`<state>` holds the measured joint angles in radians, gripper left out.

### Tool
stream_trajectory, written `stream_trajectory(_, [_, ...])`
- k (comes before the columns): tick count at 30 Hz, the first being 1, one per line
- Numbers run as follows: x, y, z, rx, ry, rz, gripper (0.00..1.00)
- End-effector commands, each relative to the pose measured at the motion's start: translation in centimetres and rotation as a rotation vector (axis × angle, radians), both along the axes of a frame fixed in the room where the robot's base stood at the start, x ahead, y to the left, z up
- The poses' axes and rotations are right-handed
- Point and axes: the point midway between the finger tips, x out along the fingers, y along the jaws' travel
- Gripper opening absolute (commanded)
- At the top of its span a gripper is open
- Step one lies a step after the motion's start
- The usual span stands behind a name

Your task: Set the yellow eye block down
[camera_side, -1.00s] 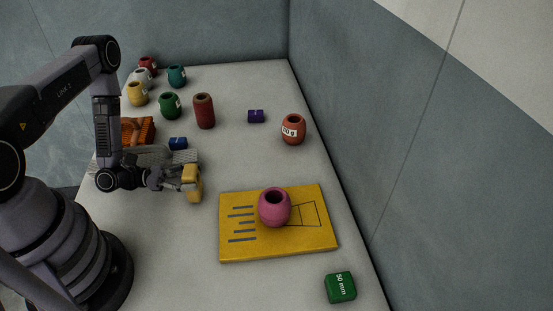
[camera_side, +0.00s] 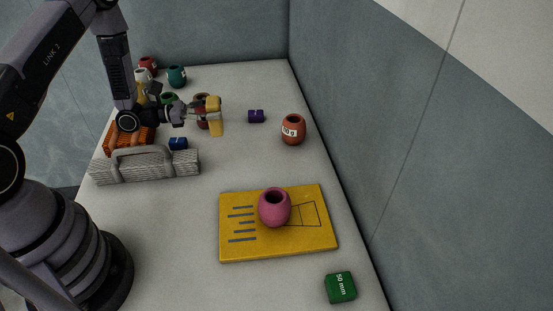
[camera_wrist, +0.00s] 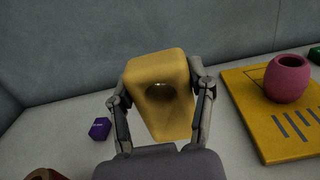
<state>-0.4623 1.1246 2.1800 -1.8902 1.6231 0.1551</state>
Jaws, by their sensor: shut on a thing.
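The yellow eye block (camera_side: 215,118) is a yellow block with a round hole through it.
The middle table is clear.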

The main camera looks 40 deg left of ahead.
Motion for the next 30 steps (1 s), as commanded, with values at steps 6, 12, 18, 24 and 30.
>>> stream_trajectory(6, [5.8, -0.1, -2.6, 0.0, -0.004, -0.004, 0.13])
stream_trajectory(12, [8.7, 0.0, -6.5, -0.001, 0.0, -0.002, 0.13])
stream_trajectory(18, [9.9, 0.1, -8.0, 0.0, 0.0, -0.001, 0.13])
stream_trajectory(24, [10.3, 0.1, -10.8, -0.001, 0.002, -0.001, 0.13])
stream_trajectory(30, [10.3, 0.1, -11.5, -0.001, -0.001, -0.001, 0.13])
